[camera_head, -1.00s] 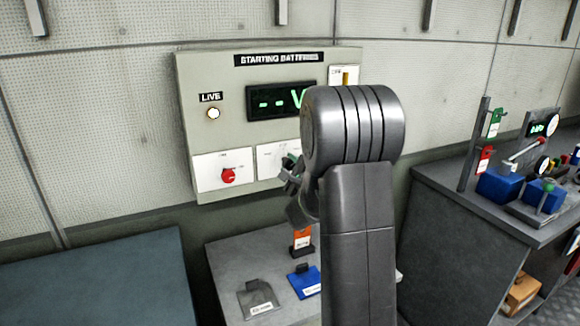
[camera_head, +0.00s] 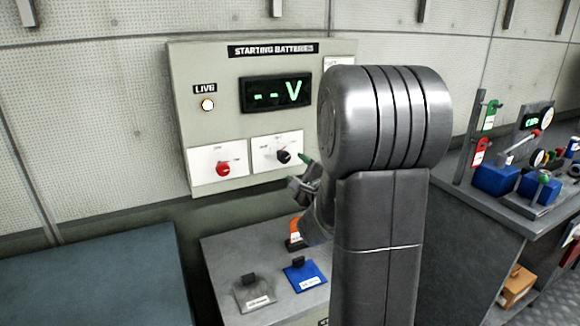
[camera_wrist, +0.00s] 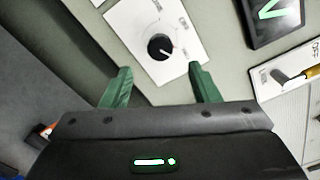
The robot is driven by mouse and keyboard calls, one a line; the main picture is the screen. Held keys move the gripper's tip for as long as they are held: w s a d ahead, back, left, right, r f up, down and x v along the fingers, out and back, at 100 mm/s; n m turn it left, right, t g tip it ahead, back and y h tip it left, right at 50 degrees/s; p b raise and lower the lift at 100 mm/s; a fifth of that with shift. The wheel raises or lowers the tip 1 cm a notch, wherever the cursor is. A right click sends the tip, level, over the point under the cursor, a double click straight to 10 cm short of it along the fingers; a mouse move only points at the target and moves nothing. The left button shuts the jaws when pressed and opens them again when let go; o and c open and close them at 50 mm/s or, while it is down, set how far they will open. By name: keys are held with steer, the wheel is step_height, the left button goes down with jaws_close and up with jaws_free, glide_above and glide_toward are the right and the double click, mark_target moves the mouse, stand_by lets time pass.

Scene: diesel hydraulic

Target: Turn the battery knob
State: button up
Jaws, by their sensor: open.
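The starting batteries panel (camera_head: 222,120) hangs on the wall. A black knob (camera_head: 284,156) sits on a white plate at its lower middle, and a red knob (camera_head: 223,169) on a plate to its left. My gripper (camera_head: 298,170) is open just right of and below the black knob, partly hidden by my arm. In the wrist view the black knob (camera_wrist: 160,46) has a white pointer mark directed to the lower right. It lies beyond my open green fingers (camera_wrist: 160,70), roughly centred between them. The fingers appear apart from it. The red knob is not in the wrist view.
The panel has a lit LIVE lamp (camera_head: 208,105) and a display (camera_head: 275,93) reading "--V". A yellow-handled lever (camera_wrist: 308,74) is at the right in the wrist view. Below stands a grey bench (camera_head: 225,255) with a blue tag (camera_head: 303,277) and a grey tag (camera_head: 256,293).

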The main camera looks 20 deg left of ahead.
mark_target(286, 159)
steer(key=v, duration=0.5)
steer(key=shift+s+d, duration=0.1)
steer(key=shift+d, duration=0.05)
steer(key=p+x, duration=0.1)
steer(key=x, duration=1.3)
steer(key=shift+s+p, duration=0.1)
steer(key=shift+p, duration=0.3)
